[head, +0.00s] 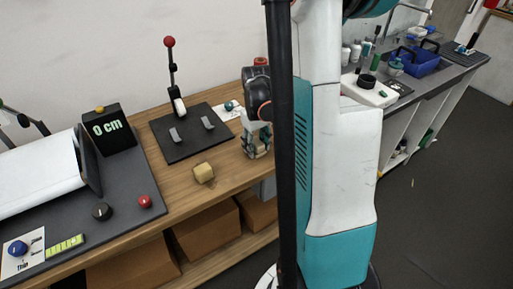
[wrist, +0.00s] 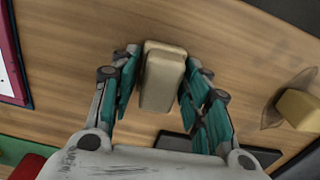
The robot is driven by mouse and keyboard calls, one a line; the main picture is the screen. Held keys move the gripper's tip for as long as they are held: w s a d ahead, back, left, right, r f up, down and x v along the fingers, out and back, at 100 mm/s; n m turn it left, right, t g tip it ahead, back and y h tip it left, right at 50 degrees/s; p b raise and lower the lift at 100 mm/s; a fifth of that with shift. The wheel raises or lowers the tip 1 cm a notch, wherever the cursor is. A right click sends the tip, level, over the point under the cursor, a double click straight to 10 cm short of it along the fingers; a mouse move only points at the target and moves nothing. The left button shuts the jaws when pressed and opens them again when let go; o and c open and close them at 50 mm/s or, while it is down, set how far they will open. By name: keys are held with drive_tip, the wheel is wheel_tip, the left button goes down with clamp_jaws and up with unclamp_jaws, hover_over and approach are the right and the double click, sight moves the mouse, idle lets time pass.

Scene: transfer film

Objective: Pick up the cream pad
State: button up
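The cream pad (wrist: 163,78) is a pale block with rounded edges, between the two fingers of my gripper (wrist: 162,58) in the wrist view. One teal-sided finger is on each side of it, very close. Whether both fingers press on it is not clear. In the head view, my gripper (head: 257,145) points down over the wooden table, to the right of the black lever stand, with the pale pad (head: 257,152) partly hidden between its fingers. Whether the pad rests on the table or is slightly raised cannot be told.
A yellower block (head: 203,173) lies left of my gripper on the table (head: 178,207); it shows at the right of the wrist view (wrist: 299,108), beside a thin translucent piece (wrist: 285,100). The black lever stand (head: 187,147) is behind it. A red item (head: 260,62) stands near the wall.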

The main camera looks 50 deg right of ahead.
sight(256, 141)
drive_tip(key=c, duration=0.4)
wheel_tip(256, 141, up, 20)
drive_tip(key=p, duration=0.6)
drive_tip(key=shift+o, duration=0.7)
